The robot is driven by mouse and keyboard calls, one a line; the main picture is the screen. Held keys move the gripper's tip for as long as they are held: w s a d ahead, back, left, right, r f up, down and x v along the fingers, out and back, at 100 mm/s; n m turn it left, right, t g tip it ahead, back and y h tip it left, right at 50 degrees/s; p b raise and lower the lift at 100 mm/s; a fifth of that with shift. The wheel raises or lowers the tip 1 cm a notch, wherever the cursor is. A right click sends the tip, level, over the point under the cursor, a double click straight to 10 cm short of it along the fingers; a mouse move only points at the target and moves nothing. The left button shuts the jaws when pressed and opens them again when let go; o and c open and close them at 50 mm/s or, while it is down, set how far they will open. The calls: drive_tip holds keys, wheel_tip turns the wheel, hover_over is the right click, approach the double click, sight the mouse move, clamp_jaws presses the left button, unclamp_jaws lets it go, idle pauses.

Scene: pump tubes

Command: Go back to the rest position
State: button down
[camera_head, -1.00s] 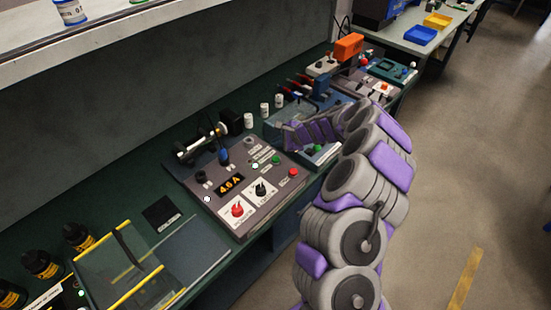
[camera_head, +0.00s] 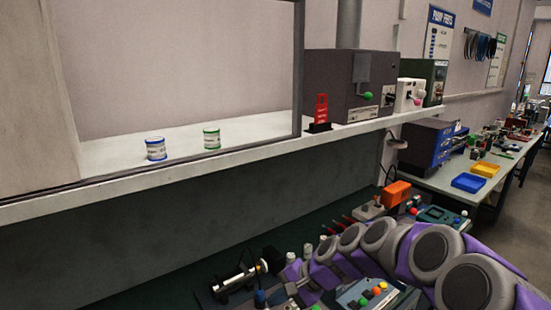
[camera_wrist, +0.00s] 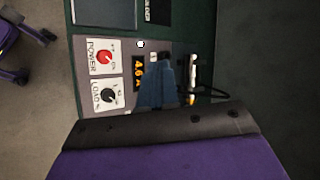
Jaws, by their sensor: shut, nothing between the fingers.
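My gripper (camera_wrist: 158,66) shows in the wrist view as a blue-grey tapered shape, shut and empty. It hangs above the edge of a grey control panel (camera_wrist: 118,120), beside the orange "4.6 A" display (camera_wrist: 140,72). In the camera_head view my purple and grey arm comes in from the lower right and reaches left over the dark green bench. The far end of the arm is low in that view among bench items, so the fingers are not clear there.
The panel has a red knob (camera_wrist: 104,57) and a black knob (camera_wrist: 108,95). A black and white cylindrical device (camera_head: 238,281) lies beside it. A white shelf (camera_head: 232,153) above the bench holds two small cans. An orange box (camera_head: 396,194) stands farther along the bench.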

drive_tip(key=s+d+r+n+g+h, duration=0.25)
drive_tip(key=s+n, duration=0.25)
drive_tip(key=s, duration=1)
drive_tip(key=s+d+n+h, duration=0.1)
drive_tip(key=s+d, duration=0.4)
drive_tip(key=s, duration=0.5)
drive_tip(key=s+d+f+n+g+h, duration=0.1)
drive_tip(key=s+d+h, duration=0.3)
drive_tip(key=s, duration=0.6)
drive_tip(key=shift+d+h, duration=0.35)
drive_tip(key=shift+d, duration=0.75)
